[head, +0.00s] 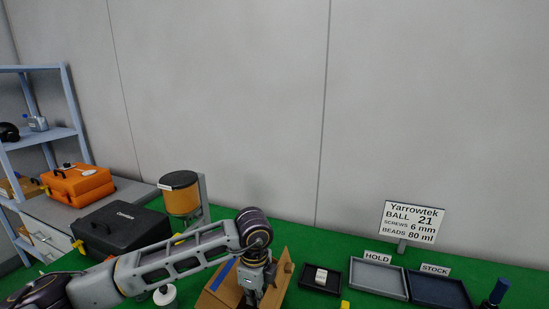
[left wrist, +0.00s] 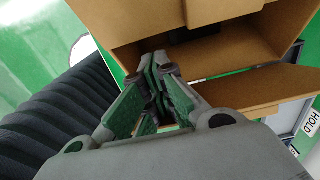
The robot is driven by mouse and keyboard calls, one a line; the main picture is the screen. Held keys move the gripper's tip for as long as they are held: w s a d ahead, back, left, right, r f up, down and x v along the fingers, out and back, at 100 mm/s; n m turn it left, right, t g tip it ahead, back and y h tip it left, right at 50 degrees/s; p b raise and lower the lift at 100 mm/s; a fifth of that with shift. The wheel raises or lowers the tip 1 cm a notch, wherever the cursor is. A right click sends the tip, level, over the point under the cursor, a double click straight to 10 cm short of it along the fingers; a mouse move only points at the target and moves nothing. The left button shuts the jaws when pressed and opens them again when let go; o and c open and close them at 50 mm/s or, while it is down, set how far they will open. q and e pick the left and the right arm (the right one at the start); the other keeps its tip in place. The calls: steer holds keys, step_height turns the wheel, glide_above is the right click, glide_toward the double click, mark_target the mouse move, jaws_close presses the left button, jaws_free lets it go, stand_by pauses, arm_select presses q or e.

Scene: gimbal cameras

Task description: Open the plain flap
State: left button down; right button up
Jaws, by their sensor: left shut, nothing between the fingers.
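An open-topped cardboard box (head: 213,299) stands on the green table, partly hidden behind my left arm. One flap on its left carries a blue strip (head: 226,270). A bare brown flap (head: 284,268) stands up on the right. In the left wrist view the box interior (left wrist: 215,60) shows, with a plain brown flap (left wrist: 250,95) sticking out at the lower right. My left gripper (head: 252,298) points down at the box. In the left wrist view its fingertips (left wrist: 158,62) are together and empty, at the box's opening; contact cannot be told. My right gripper is not in view.
A black case (head: 120,228) and an amber-filled container (head: 180,194) stand left of the box. A white-lidded jar (head: 165,295) is close to my left arm. Right are a small dark tray (head: 308,285), the HOLD tray (head: 378,279) and the STOCK tray (head: 438,290).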

arm_select(q)
step_height(320, 180, up, 11)
steer(key=p, duration=0.5)
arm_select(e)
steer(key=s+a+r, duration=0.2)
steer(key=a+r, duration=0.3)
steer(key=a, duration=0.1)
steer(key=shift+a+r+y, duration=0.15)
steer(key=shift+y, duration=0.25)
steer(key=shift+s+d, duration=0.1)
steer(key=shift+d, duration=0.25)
